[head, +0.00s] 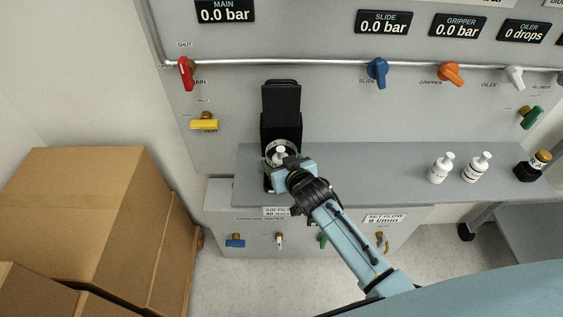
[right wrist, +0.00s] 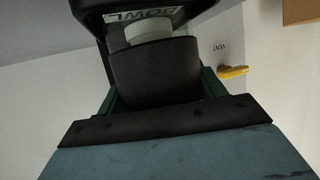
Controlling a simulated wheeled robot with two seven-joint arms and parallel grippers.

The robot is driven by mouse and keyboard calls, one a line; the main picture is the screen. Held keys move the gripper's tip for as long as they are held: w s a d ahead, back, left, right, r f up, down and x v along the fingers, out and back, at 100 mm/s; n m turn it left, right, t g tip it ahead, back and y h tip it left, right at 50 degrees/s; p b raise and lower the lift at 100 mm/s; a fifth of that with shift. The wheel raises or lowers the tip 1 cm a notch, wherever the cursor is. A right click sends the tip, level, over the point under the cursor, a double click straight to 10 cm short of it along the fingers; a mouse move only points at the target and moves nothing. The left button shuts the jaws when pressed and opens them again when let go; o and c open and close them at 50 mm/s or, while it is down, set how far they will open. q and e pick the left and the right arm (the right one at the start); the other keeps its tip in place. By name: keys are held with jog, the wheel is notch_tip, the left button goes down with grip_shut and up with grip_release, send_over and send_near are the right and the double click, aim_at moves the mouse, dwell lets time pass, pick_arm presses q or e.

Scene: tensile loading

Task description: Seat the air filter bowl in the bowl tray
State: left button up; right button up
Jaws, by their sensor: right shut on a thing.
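The bowl tray is a round holder at the front of a black stand (head: 281,98), left of centre on the grey ledge in the head view. A "BOWL" label (right wrist: 170,12) shows upside down on it in the right wrist view. The air filter bowl (right wrist: 155,72) is a dark cup-like body, with a white round part beyond it. My right gripper (head: 277,164) is shut on the bowl at the front of the tray. A white top (head: 280,152) shows inside the ring. The bowl's underside is hidden, so I cannot tell whether it rests on the tray. My left gripper is out of view.
Two white bottles (head: 441,167) and a dark bottle (head: 532,166) stand on the ledge (head: 370,165) to the right. Valve handles, including a yellow one (head: 204,125), stick out of the panel. Cardboard boxes (head: 85,215) fill the left. The middle of the ledge is clear.

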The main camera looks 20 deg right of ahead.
jog(key=shift+f, duration=0.1)
jog(key=o, duration=1.1)
jog(key=shift+c, duration=0.2)
